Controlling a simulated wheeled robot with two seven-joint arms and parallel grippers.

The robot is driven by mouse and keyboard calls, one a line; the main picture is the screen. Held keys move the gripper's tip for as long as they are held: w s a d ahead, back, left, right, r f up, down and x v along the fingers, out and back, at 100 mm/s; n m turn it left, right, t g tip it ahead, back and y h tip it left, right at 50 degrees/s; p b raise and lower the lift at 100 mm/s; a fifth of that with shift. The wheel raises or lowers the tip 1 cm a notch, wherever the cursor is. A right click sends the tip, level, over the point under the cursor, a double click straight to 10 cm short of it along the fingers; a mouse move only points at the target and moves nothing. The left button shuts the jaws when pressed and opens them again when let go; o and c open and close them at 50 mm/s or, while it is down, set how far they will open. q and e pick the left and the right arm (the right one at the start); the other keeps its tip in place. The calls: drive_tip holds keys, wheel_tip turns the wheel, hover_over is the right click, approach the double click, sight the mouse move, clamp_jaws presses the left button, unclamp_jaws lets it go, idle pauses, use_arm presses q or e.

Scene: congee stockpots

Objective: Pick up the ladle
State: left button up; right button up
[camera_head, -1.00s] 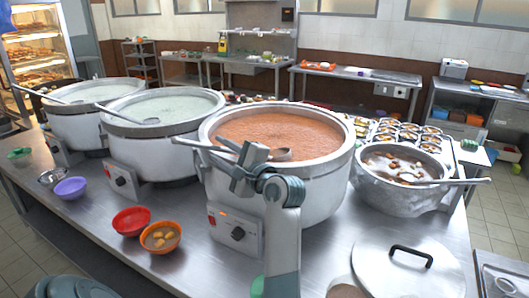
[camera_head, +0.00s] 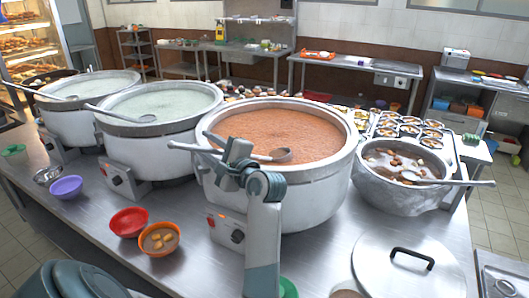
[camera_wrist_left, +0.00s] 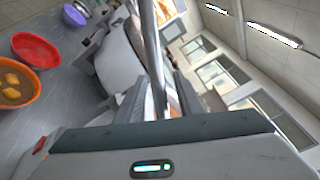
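A metal ladle (camera_head: 279,155) rests with its bowl over the orange-red congee in the large front pot (camera_head: 325,190). Its handle reaches left past the pot's rim. My left gripper (camera_head: 234,154) is at the handle, above the front rim of this pot. In the left wrist view, the handle (camera_wrist_left: 150,38) runs down between my two fingers (camera_wrist_left: 160,98). The fingers stand apart, with gaps visible beside the handle, so they look open around it. Contact with the handle is not clear. My right gripper is not in view.
Two white-congee pots (camera_head: 165,145) (camera_head: 62,125) with ladles stand left. A smaller pot (camera_head: 385,195) with a ladle stands right. Red (camera_head: 129,222), orange (camera_head: 160,239) and purple (camera_head: 66,187) bowls are at the front left. A lid (camera_head: 400,272) lies front right.

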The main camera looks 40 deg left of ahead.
use_arm(q)
drive_tip(key=shift+s+d+r, duration=0.2)
drive_tip(key=shift+s+d, duration=0.05)
drive_tip(key=shift+w+a+f, duration=0.1)
drive_tip(key=shift+c, duration=0.3)
clamp_jaws()
idle(1.0)
